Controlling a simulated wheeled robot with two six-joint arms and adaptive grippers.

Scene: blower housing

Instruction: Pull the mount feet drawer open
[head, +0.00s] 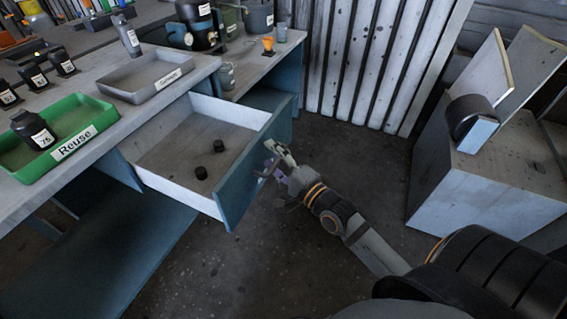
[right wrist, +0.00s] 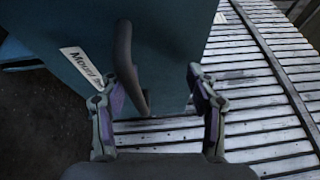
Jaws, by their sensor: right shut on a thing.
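The mount feet drawer (head: 243,192) is pulled well out of the blue bench. Its inside is white-walled and holds two small black round feet (head: 210,160). In the right wrist view its blue front (right wrist: 170,45) carries a partly hidden label beginning "Mount" (right wrist: 82,66) and a dark bar handle (right wrist: 124,58). My right gripper (head: 270,160) is at the outer face of the drawer front, shut on the handle. In the right wrist view the handle lies between the fingers, close to the left one. My left gripper is out of view.
On the bench top are a green "Reuse" tray (head: 107,114) with a black labelled part, a grey tray (head: 113,90) and several black jars. A pale box-like stand (head: 455,185) is at right. The floor (head: 290,270) in front of the drawer is clear.

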